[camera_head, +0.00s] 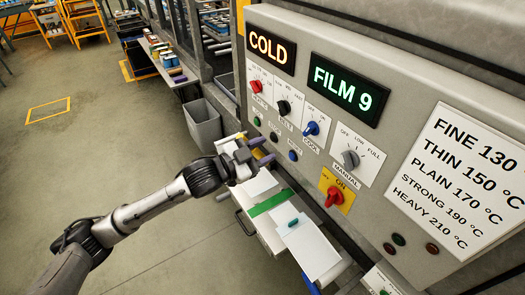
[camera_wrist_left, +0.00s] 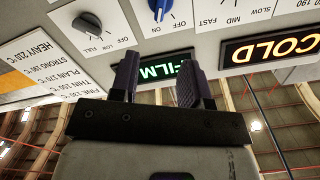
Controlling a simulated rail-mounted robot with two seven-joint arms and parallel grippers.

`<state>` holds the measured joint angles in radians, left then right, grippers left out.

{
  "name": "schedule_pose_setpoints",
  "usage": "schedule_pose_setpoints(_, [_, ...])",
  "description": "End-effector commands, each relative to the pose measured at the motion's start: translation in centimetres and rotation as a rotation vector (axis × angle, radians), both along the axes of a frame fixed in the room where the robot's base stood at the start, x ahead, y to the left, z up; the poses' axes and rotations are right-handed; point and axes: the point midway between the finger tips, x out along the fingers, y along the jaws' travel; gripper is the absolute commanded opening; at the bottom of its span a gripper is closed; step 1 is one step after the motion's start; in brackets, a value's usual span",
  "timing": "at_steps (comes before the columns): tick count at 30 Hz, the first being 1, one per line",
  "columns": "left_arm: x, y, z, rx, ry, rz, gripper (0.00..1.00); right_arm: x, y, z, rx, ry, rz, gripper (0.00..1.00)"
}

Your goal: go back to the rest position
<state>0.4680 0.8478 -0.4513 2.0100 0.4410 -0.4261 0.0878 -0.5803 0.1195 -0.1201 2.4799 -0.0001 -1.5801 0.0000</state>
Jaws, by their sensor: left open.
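My left gripper (camera_head: 262,151) is open and empty. It hovers close to the lower left part of the grey control panel (camera_head: 400,110), near the row of push buttons. In the left wrist view its two dark fingers (camera_wrist_left: 157,75) stand apart with nothing between them. Behind them show the grey knob (camera_wrist_left: 88,24), the blue knob (camera_wrist_left: 158,8) and the lit displays, upside down. I cannot tell whether the gripper touches the panel. My left arm reaches in from the lower left of the head view. My right gripper is not in view.
The panel carries a "COLD" display (camera_head: 271,49), a "FILM 9" display (camera_head: 345,89), several knobs and a red switch (camera_head: 333,197). Below lies a table with white sheets and a green strip (camera_head: 270,203). A grey bin (camera_head: 201,124) stands behind. The floor at left is open.

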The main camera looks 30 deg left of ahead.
Motion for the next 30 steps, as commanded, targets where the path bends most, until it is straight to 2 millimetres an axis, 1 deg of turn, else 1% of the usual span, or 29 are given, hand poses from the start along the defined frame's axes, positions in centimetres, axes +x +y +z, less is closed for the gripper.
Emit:
schedule_pose_setpoints(13, [0.0,0.0,0.0,0.001,0.0,0.0,0.43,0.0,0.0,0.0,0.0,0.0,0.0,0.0])
schedule_pose_setpoints(16, [0.1,0.2,-0.5,0.021,0.021,0.017,0.43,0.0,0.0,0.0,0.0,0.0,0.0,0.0])
schedule_pose_setpoints(19, [0.4,1.1,-1.8,0.076,0.091,0.073,0.43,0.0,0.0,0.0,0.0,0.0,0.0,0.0])
schedule_pose_setpoints(21, [0.5,2.1,-3.0,0.143,0.152,0.136,0.43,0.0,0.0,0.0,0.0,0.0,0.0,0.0])
schedule_pose_setpoints(24, [-0.1,3.2,-3.9,0.242,0.224,0.222,0.43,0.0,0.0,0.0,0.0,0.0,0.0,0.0])
schedule_pose_setpoints(27, [-1.0,4.4,-3.5,0.32,0.263,0.309,0.43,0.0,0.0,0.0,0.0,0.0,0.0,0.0])
schedule_pose_setpoints(30, [-2.0,4.8,-2.8,0.361,0.289,0.38,0.43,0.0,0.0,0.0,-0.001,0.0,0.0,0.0])
